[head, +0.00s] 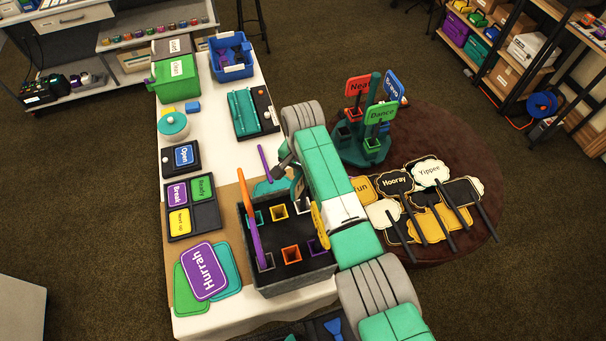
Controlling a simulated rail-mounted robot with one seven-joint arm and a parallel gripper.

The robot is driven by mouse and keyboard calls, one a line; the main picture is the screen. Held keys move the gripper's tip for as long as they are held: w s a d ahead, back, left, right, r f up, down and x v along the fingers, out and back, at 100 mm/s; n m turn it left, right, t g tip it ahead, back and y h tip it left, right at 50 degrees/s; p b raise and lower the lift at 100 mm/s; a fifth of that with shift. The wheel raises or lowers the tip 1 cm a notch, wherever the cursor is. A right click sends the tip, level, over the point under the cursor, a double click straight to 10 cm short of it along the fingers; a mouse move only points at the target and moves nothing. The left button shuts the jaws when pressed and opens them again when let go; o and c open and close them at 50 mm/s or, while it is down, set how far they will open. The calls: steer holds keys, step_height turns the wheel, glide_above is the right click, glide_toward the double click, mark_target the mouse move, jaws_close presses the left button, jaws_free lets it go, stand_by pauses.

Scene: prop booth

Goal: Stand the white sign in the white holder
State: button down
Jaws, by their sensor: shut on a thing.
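My gripper (298,186) is over the back right of a dark grey box (292,287) on the table, largely behind my green arm. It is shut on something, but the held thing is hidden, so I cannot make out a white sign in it. A pale, whitish square holder (303,206) shows in the box's back row, just below the gripper and partly covered. Beside it are a yellow holder (278,211) and a teal holder (256,217). An orange sign (245,193), a purple sign (253,235) and a yellow sign (320,227) stand upright at the box.
A white-lettered purple "Hurrah" sign (204,272) lies on the table left of the box. A brown round table (455,150) at right holds several flat paddles, including a white "Yippee" sign (430,172), and a green stand (369,150) with upright signs.

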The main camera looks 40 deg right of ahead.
steer(key=shift+f, duration=0.35)
steer(key=c, duration=1.4)
jaws_free()
steer(key=shift+r, duration=0.2)
step_height(320, 180, up, 12)
steer(key=shift+r, duration=0.25)
steer(key=shift+w, duration=0.1)
